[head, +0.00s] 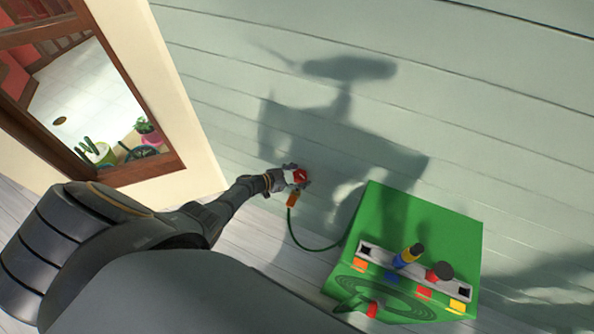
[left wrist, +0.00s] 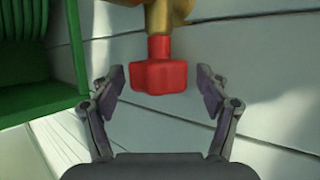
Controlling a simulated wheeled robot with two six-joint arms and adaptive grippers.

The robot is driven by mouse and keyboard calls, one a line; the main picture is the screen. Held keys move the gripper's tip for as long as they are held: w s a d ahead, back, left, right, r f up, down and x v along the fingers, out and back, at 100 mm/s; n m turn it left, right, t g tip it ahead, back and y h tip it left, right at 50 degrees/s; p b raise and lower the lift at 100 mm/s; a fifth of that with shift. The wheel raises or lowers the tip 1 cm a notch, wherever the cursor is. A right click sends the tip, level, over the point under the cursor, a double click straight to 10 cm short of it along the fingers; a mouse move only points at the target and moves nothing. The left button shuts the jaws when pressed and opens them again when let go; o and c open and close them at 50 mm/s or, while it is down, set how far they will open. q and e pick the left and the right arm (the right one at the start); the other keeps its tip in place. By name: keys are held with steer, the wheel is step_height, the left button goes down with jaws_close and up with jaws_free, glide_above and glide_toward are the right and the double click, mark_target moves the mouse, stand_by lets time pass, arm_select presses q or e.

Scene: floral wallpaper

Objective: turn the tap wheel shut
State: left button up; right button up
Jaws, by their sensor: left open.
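The red tap wheel (head: 301,175) sits on the wall side in the head view, at the end of my left arm. In the left wrist view the red wheel (left wrist: 158,78) hangs from a brass tap body (left wrist: 166,14). My left gripper (head: 289,178) is at the wheel. In the left wrist view its fingers stand open, one on each side of the wheel, with a gap on both sides. An orange fitting (head: 292,199) shows just below the tap. My right gripper is not in view.
A green hose (head: 300,238) runs from the orange fitting to a green box (head: 415,215) at the lower right. A grey rack (head: 385,262) on it holds coloured pieces. A wood-framed opening (head: 150,165) with potted plants is at the left.

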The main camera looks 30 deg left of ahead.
arm_select(q)
steer(key=v, duration=1.2)
steer(key=shift+d, duration=0.1)
